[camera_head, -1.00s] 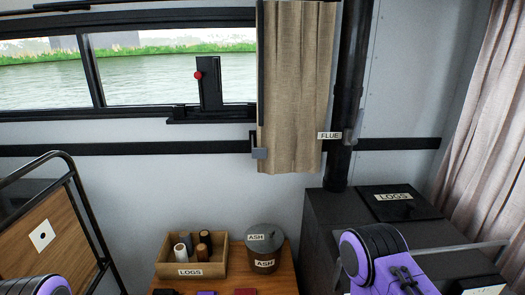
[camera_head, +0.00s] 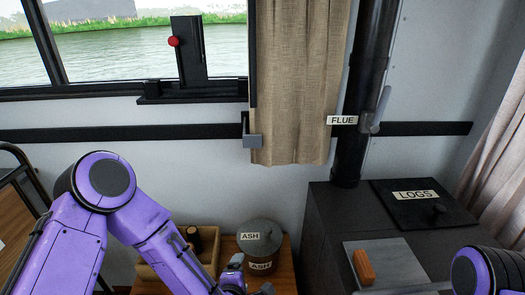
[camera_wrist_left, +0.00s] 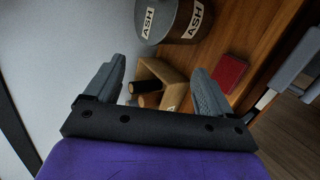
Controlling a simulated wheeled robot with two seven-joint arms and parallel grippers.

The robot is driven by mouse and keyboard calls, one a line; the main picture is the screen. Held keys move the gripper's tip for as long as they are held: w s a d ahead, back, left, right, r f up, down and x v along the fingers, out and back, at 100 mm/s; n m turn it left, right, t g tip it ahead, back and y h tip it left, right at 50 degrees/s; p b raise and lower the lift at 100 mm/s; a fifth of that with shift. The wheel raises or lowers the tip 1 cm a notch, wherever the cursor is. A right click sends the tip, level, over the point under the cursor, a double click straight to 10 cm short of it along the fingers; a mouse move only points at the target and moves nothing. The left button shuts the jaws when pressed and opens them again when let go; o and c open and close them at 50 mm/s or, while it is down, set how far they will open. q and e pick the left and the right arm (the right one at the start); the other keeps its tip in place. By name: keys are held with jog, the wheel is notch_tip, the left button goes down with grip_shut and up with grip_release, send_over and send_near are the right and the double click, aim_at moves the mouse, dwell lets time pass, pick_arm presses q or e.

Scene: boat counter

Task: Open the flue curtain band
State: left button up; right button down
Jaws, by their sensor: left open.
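The beige flue curtain (camera_head: 295,85) hangs at the right of the window. A small grey block (camera_head: 252,141) with a black bracket sits at its lower left edge. A FLUE label (camera_head: 342,120) is at its right edge, beside the black flue pipe (camera_head: 350,160). I cannot tell the band's exact shape or whether it is fastened. My left gripper (camera_head: 243,279) is low, below the curtain and apart from it. In the left wrist view its fingers (camera_wrist_left: 155,88) are spread and empty, above the table. My right gripper is out of view; only part of that arm shows at lower right.
An ASH bucket (camera_head: 262,241) and a wooden log box (camera_head: 207,257) stand on the wooden table near my left gripper. A red item (camera_wrist_left: 229,72) lies on the table. The wall below the curtain is clear.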

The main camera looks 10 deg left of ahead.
pick_arm(q)
jog(key=w+d+r+n+t, duration=0.25)
jog(key=w+r+n, duration=0.4)
jog(key=r, duration=0.35)
jog(key=n+t+y+b, duration=0.2)
jog(key=n+t+y, duration=0.15)
jog(key=n, duration=0.75)
send_near(252, 143)
jog(key=p+x, duration=0.4)
jog(key=x, duration=0.3)
jog(key=shift+w+a+r, duration=0.15)
jog(key=shift+w+r, duration=0.05)
jog(key=shift+w, duration=0.1)
jog(key=shift+w+f, duration=0.1)
jog(key=shift+w, duration=0.25)
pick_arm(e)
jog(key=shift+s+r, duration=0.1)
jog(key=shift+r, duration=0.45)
pick_arm(q)
jog(key=c, duration=1.5)
jog(key=shift+a, duration=0.1)
